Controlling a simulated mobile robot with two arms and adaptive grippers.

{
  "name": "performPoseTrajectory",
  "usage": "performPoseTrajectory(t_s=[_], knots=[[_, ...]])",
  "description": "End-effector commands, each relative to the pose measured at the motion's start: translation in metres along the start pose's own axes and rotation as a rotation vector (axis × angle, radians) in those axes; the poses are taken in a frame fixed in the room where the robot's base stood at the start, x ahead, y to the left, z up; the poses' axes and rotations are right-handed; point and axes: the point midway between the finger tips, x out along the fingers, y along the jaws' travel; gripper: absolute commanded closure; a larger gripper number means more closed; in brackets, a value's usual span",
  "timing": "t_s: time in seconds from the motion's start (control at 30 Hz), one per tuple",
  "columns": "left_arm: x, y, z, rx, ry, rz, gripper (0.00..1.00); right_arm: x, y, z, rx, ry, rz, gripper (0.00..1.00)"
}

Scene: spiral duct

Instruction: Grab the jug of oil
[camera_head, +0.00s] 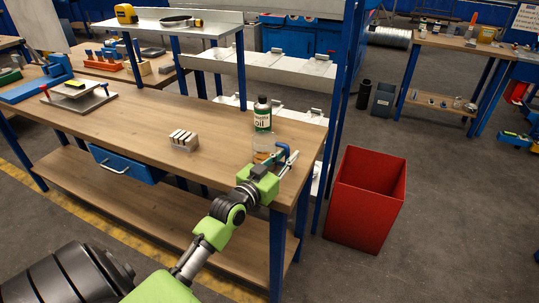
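The jug of oil (263,115) is a bottle with a black cap and a dark green and white label reading "oil". It stands upright near the right end of the wooden workbench (222,123). A clear container (264,145) shows just below it in the picture, partly hidden. My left gripper (284,160), on a lime-green and black arm, is at the near right end of the bench, below and right of the jug and apart from it. Its fingers are small and overlap a blue hooked item, so their opening is unclear. My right gripper is not in view.
A small block with dark slots (184,140) sits left of the jug. A metal plate with a red-handled fixture (79,97) is at the bench's left. A blue upright (338,105) stands behind the right end, and a red bin (366,199) on the floor to the right.

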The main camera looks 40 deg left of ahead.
Motion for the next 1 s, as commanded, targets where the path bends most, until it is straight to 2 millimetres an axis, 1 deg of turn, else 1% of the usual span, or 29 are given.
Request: performPoseTrajectory(t_s=[0.03,0.1,0.47,0.67,0.87,1.0], knots=[[0.000,0.000,0.000,0.000,0.000,0.000,0.85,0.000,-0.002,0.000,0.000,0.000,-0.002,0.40],[0.000,0.000,0.000,0.001,0.000,0.000,1.00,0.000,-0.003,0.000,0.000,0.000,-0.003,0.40],[0.000,0.000,0.000,0.001,0.000,0.000,1.00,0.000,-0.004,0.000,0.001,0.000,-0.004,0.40],[0.000,0.000,-0.004,0.002,0.002,0.000,1.00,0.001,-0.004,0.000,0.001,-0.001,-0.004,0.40],[0.000,0.000,-0.016,0.001,0.004,0.000,1.00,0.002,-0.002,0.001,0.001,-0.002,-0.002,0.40],[0.000,-0.001,-0.030,0.002,0.005,0.000,1.00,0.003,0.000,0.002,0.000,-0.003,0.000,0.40]])
